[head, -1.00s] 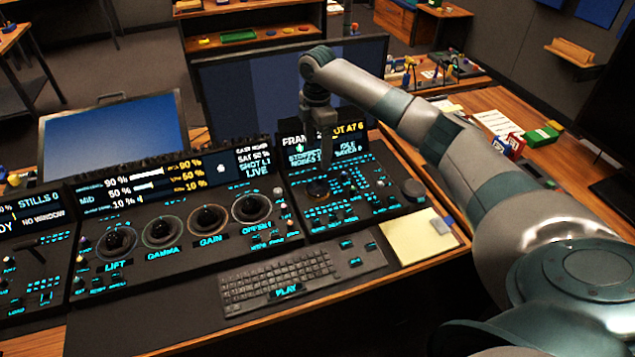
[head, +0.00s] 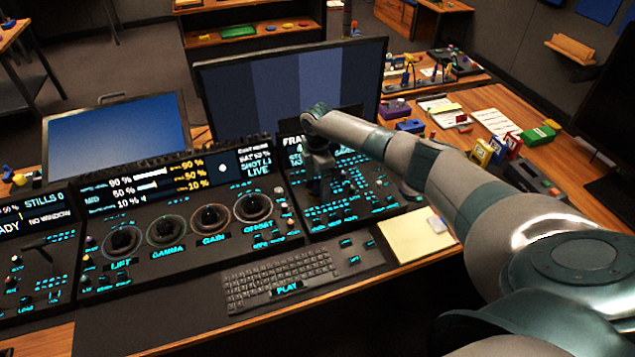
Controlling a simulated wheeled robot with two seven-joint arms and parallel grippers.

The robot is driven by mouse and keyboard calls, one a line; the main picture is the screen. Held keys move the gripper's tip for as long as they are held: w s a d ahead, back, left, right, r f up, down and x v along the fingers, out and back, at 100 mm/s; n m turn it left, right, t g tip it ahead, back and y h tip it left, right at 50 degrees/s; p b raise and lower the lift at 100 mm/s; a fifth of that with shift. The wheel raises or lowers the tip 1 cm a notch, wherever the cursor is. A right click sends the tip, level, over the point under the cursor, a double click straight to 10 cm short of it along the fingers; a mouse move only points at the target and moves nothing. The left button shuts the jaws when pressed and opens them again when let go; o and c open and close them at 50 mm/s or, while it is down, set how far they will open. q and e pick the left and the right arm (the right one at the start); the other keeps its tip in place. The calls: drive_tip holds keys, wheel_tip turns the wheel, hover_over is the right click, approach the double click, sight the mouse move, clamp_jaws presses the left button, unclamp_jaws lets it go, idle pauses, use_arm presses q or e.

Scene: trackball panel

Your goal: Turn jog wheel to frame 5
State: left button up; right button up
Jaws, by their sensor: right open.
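The right-hand control panel (head: 345,215) holds the small dark wheel that my right gripper (head: 319,190) points down onto. The gripper is low over this wheel and covers most of it, so I cannot tell whether the fingers touch it. My right gripper is open, and its fingers are dark and hard to separate from the panel. The panel's display (head: 291,141) shows the start of the word "FRAME"; my wrist and forearm hide the rest, including any number. My left gripper is out of view.
Left of it, a panel has large round controls, including a GAIN knob (head: 210,215). A keyboard (head: 280,279) and yellow note pad (head: 415,235) lie in front. A large monitor (head: 230,95) stands behind. Small boxes (head: 482,153) sit on the right desk.

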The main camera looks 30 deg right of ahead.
drive_tip(key=c, duration=1)
drive_tip(key=shift+c, duration=0.2)
drive_tip(key=shift+m+p, duration=0.3)
drive_tip(key=shift+m, duration=0.1)
drive_tip(key=shift+r+m+p, duration=0.15)
drive_tip(key=shift+m+p, duration=0.65)
drive_tip(key=shift+m, duration=0.4)
drive_tip(key=m+p, duration=0.3)
drive_tip(key=m, duration=0.2)
drive_tip(key=m+p, duration=0.2)
drive_tip(key=m, duration=0.3)
drive_tip(key=shift+m+p, duration=0.35)
drive_tip(key=shift+m, duration=0.05)
drive_tip(key=shift+w+d+m+p, duration=0.1)
drive_tip(key=shift+m+p, duration=0.65)
drive_tip(key=shift+m, duration=1.15)
